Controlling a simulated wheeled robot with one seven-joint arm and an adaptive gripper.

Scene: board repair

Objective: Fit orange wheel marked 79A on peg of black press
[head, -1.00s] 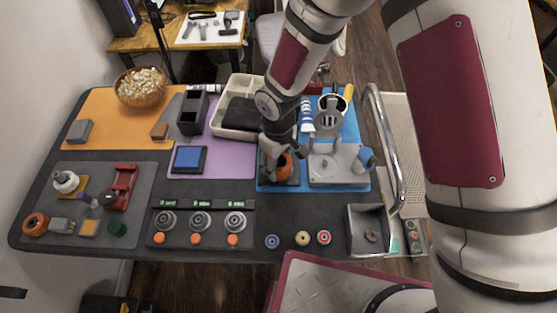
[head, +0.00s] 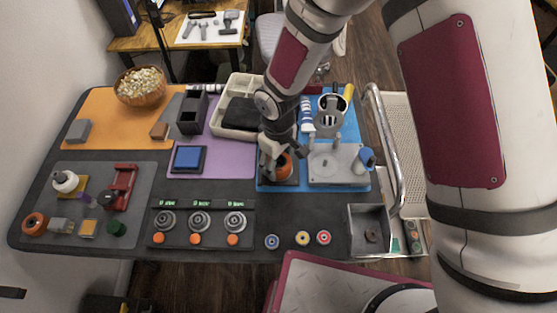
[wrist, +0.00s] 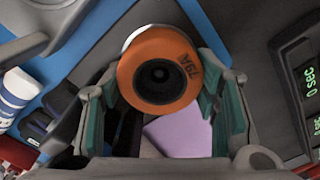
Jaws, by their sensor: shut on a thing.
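The orange wheel marked 79A (wrist: 160,72) sits between the fingers of my gripper (wrist: 160,100) in the wrist view. Its dark centre hole faces the camera, and a pale rim shows behind its top edge. My gripper (head: 274,162) is shut on the wheel, which also shows in the head view (head: 285,167). They are over a dark block (head: 291,183) on the blue mat, which appears to be the black press. My gripper and the wheel cover most of it. Its peg is hidden, and I cannot tell whether the wheel touches it.
A grey fixture (head: 337,176) with a blue knob stands close to the right of my gripper. A cream tray (head: 231,121) is behind left. A panel with several dials (head: 200,222) is at front left. Small coloured wheels (head: 303,238) lie in front. Another orange wheel (head: 36,222) is far left.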

